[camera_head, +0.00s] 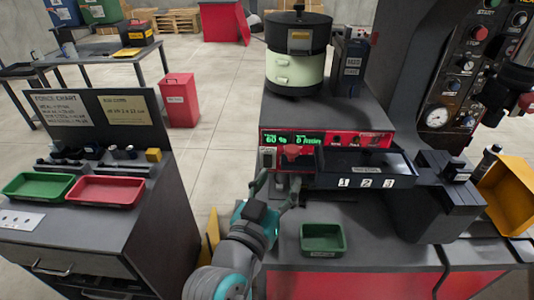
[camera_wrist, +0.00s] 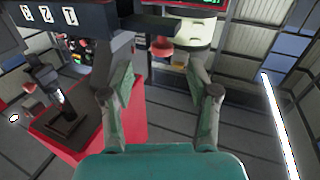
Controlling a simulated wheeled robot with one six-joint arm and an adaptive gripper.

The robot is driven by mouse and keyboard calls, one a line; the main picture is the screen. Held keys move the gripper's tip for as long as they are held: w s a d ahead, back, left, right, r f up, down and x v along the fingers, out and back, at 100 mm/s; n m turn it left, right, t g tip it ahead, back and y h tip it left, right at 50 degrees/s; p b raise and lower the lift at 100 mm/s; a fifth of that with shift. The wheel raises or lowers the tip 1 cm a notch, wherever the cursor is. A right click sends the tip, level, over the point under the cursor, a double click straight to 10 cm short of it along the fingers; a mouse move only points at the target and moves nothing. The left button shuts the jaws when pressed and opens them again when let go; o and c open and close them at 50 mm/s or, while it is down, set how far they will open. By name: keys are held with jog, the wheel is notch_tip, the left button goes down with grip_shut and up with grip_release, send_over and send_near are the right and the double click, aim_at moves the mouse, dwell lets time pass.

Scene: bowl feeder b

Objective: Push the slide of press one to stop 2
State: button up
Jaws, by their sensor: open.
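A dark rail with number plates 1, 2 and 3 (camera_head: 366,183) runs along the front of the press, below its red display panel (camera_head: 270,140). The plates show upside down in the wrist view (camera_wrist: 45,14). A red knob (camera_head: 292,152) is at the rail's left end; a red knob also shows in the wrist view (camera_wrist: 162,46), ahead of the gap between my fingers. I cannot tell the slide's exact stop. My gripper (camera_head: 275,182) is open and empty, just below and left of the knob, apparently not touching it. It also shows in the wrist view (camera_wrist: 165,88).
A green tray (camera_head: 323,239) sits on the bench below the rail. A dark block (camera_head: 440,200) and a yellow bin (camera_head: 510,190) are at the right. A cabinet with green (camera_head: 38,186) and red trays (camera_head: 104,190) stands left.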

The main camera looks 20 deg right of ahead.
aim_at(290, 153)
jog(key=shift+m+h, duration=0.3)
jog(key=shift+m, duration=0.3)
jog(key=x, duration=0.3)
jog(key=r+x, duration=0.1)
jog(key=x, duration=0.5)
jog(key=shift+w+a+r, duration=0.1)
jog(key=shift+w+r, duration=0.15)
jog(key=shift+w, duration=0.15)
grip_shut()
